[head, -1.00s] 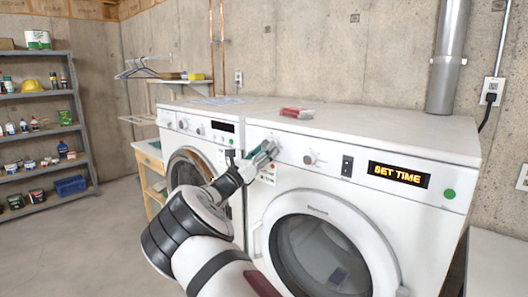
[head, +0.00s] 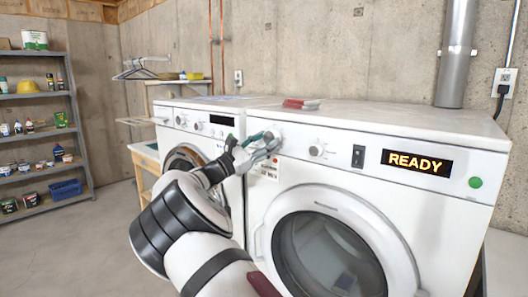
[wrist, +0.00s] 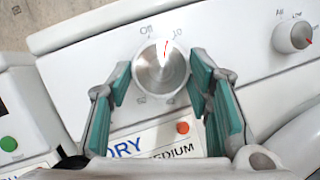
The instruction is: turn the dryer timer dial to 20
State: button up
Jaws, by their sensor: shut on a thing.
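The dryer timer dial (wrist: 158,68) is a round silver knob in the wrist view. Its red pointer is at the upper right, between "Off" and what looks like "10", nearer the latter. The lower numbers are hard to read. My gripper (wrist: 162,78) is shut on the dial, with a teal-padded finger on each side. In the head view my gripper (head: 272,142) is at the left end of the dryer (head: 400,130) panel and mostly hides the dial. The dryer display (head: 416,162) reads "READY".
A second knob (head: 318,150), a black switch (head: 358,156) and a green button (head: 475,182) are right of the dial. The washer (head: 205,103) stands to the left. A red-and-white item (head: 301,104) lies on the dryer top. Shelves (head: 40,95) are far left.

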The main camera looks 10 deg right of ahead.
jog(key=m+g+b, duration=0.1)
jog(key=m+b, duration=0.1)
jog(key=m+g+b, duration=0.1)
jog(key=m+b, duration=0.1)
jog(key=m, duration=0.1)
jog(key=m+g+b, duration=0.1)
jog(key=m+b, duration=0.1)
jog(key=m, duration=0.1)
jog(key=shift+w+r+g+y, duration=0.1)
jog(key=shift+w+g+y, duration=0.15)
jog(key=shift+g+y, duration=0.05)
jog(key=m, duration=0.2)
jog(key=m+y+b, duration=0.1)
jog(key=m+g+b, duration=0.1)
jog(key=m, duration=0.1)
jog(key=shift+a+r+m+y, duration=0.1)
jog(key=shift+r+m+y, duration=0.2)
jog(key=shift+r+y, duration=0.1)
jog(key=o, duration=1.1)
jog(key=shift+o, duration=0.2)
jog(key=shift+a, duration=0.1)
jog(key=v, duration=1.2)
